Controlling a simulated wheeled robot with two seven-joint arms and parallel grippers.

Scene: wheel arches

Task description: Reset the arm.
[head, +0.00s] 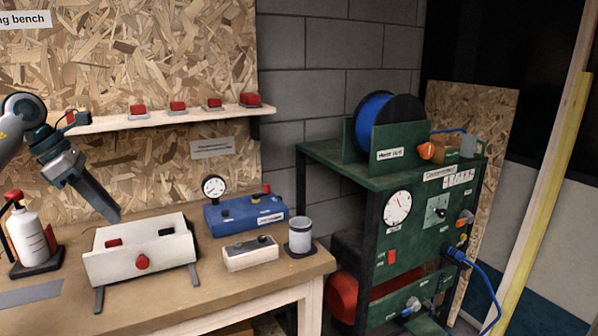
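My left gripper (111,213) hangs from the arm that comes in at the left edge. It points down and to the right, with its dark fingertips just above or behind the rear of a white box (110,267) on the bench. The fingers show as one dark wedge, so I cannot tell whether they are apart or closed. I see nothing held in them. My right arm and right gripper are out of view.
The wooden bench (231,294) carries a white bottle (28,238), a blue gauge box (235,217), a small beige box (250,256) and a grey-white cup (299,234). A shelf (180,117) holds red items. A green cabinet (409,224) stands right.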

